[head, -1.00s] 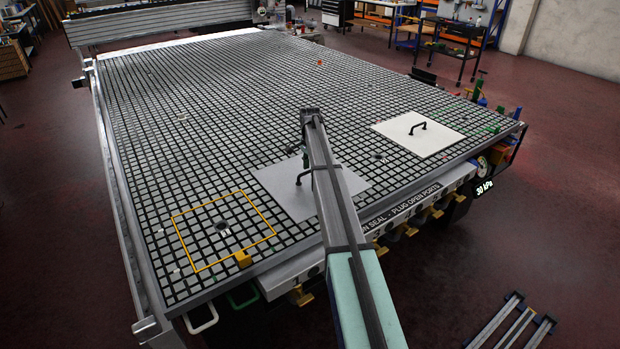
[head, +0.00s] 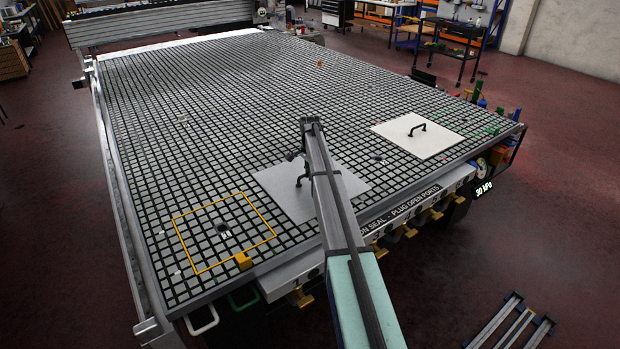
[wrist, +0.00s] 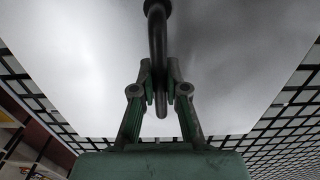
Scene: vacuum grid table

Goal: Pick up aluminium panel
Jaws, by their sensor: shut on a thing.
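The aluminium panel (head: 282,192) is a flat grey sheet lying on the grid table near its front edge, partly hidden behind my arm. It fills much of the wrist view (wrist: 85,60). A black handle (wrist: 157,40) stands up from it. My gripper (wrist: 161,92) has its two green-and-grey fingers on either side of the handle bar, closed on it. In the head view, the gripper is small and dark beside my arm, and its fingers are hard to make out. I cannot see any gap between the panel and the table.
A white panel (head: 418,138) with its own black handle lies to the right on the table. A yellow square outline (head: 272,222) marks the grid at front left, with a dark port inside it. A yellow block (head: 243,260) sits at its near edge. The far grid is mostly clear.

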